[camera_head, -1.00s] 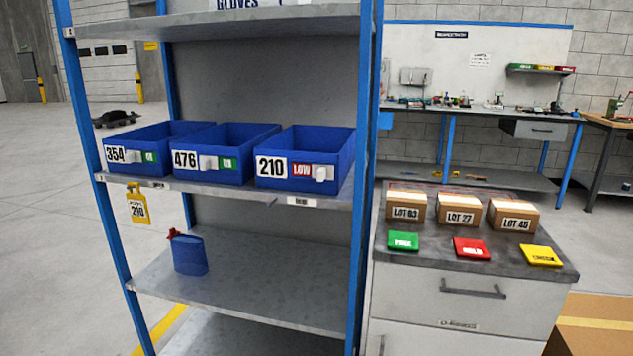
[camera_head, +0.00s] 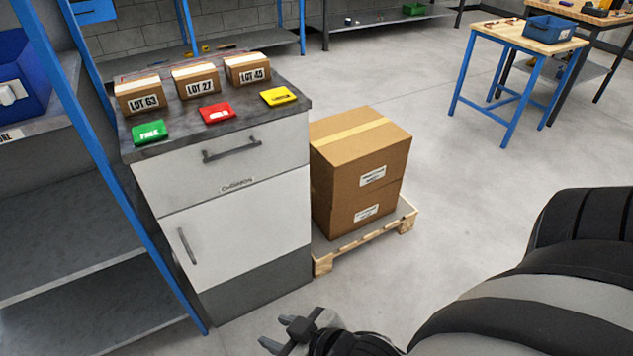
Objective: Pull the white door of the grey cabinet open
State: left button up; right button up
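The grey cabinet (camera_head: 260,288) stands left of centre with a dark top. Its white door (camera_head: 250,228) sits below a drawer and looks closed, flush with the front. The door has a vertical grey handle (camera_head: 187,246) near its left edge. My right gripper (camera_head: 272,331) is at the bottom of the picture, in front of the cabinet and lower right of the handle. Its two fingers are apart with nothing between them, and it is clear of the door. My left gripper is not in view.
A blue-framed shelf (camera_head: 150,240) stands close on the left of the cabinet. Stacked cartons (camera_head: 350,180) on a wooden pallet (camera_head: 375,238) stand on its right. Small LOT boxes (camera_head: 195,80) and coloured cards lie on the cabinet top. The floor in front and right is open.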

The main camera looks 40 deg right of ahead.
aim_at(219, 239)
jog(key=z, duration=2.2)
jog(key=k, duration=0.85)
jog(key=u, duration=1.8)
jog(key=i, duration=1)
